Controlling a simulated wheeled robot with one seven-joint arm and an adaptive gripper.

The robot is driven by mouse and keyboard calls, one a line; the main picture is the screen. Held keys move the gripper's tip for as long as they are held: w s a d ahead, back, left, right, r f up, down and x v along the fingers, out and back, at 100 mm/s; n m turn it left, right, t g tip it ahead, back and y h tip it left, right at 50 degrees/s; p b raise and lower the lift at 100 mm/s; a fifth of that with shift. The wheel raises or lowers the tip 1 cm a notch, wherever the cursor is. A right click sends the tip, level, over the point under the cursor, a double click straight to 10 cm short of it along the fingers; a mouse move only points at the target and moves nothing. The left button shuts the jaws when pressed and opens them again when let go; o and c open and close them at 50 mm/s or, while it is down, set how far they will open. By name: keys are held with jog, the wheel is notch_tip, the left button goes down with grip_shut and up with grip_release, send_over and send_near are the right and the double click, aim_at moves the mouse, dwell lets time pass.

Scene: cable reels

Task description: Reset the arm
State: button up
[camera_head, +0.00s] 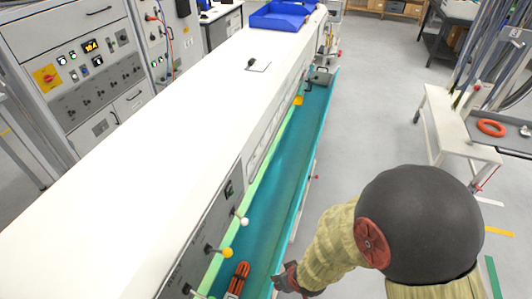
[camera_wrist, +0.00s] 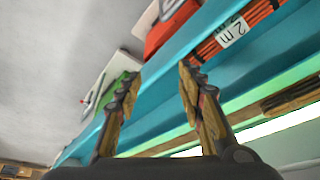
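My gripper (camera_wrist: 157,82) shows in the wrist view with its two fingers well apart and nothing between them. In the head view my gripper (camera_head: 285,278) is at the lower middle, beside the right edge of the teal trough (camera_head: 285,165). An orange cable bundle (camera_head: 237,280) lies in the trough, left of my gripper and apart from it. In the wrist view the orange bundle (camera_wrist: 262,14) carries a white "2 m" label and lies beyond the fingers on the teal surface (camera_wrist: 160,70).
A long white bench (camera_head: 150,150) with knobs on its side runs along the trough. A blue bin (camera_head: 280,18) stands at its far end. A white cart (camera_head: 455,125) and an orange ring (camera_head: 491,128) on a grey tray are at the right.

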jog(key=s+d+r+m, duration=0.1)
jog(key=d+r, duration=0.3)
jog(key=r, duration=0.8)
jog(key=s+d+r+m+t+h, duration=0.1)
jog(key=d+r, duration=0.3)
jog(key=r, duration=0.9)
jog(key=s+d+r+m, duration=0.2)
jog(key=s+d+r, duration=0.1)
jog(key=r, duration=0.9)
jog(key=shift+s+d+r+m+t+h, duration=0.15)
jog(key=shift+d+r+m+t+h, duration=0.2)
jog(key=shift+d, duration=0.5)
jog(key=shift+a, duration=0.1)
jog(key=shift+c, duration=1)
